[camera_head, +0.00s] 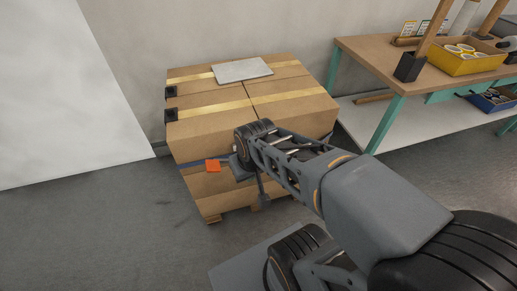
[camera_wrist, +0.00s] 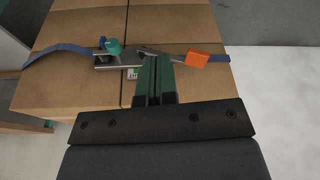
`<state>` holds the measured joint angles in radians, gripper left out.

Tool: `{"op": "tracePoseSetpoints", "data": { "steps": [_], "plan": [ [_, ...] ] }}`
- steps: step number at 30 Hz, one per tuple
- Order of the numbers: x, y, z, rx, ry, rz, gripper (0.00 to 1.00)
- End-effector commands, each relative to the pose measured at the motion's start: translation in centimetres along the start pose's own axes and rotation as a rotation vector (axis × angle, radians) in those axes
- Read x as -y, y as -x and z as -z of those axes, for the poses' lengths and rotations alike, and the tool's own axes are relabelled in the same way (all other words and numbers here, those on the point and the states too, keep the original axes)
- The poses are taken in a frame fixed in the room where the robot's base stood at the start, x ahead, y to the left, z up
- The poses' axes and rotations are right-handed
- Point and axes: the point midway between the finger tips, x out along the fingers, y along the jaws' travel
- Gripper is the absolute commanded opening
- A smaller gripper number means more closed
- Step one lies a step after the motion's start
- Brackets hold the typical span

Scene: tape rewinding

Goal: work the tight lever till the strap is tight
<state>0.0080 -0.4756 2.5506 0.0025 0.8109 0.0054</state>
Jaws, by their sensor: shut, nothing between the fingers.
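A metal strap tensioner (camera_wrist: 118,61) sits on the side of the cardboard box stack. It carries a teal-tipped lever (camera_wrist: 113,47) at left and an orange-tipped lever (camera_wrist: 197,58) at right in the wrist view. The orange tip also shows in the head view (camera_head: 212,166). A blue strap (camera_wrist: 60,54) runs from the tensioner to the left, bowed and loose-looking; a short flat piece lies right of the orange tip. My gripper (camera_wrist: 153,62) is shut and empty, its fingertips between the two tips, close to the tensioner. I cannot tell whether it touches. My arm hides the tensioner in the head view.
The taped cardboard boxes (camera_head: 240,118) stand on a wooden pallet (camera_head: 213,218), with a grey slab (camera_head: 242,70) on top. A workbench (camera_head: 385,50) with a yellow tray (camera_head: 465,60) stands at right. A white panel (camera_head: 60,90) leans at left. The floor at left is clear.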

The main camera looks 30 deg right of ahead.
Motion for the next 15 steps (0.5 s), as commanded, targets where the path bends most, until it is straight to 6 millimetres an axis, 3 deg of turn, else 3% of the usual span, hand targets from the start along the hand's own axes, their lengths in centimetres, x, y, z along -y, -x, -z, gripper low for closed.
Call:
{"op": "tracePoseSetpoints", "data": {
  "steps": [1, 15],
  "plan": [
    [0.0, 1.3, 0.3, -0.001, 0.000, 0.000, 0.00],
    [0.0, 7.0, 1.8, 0.000, 0.000, 0.000, 0.00]
  ]
}}
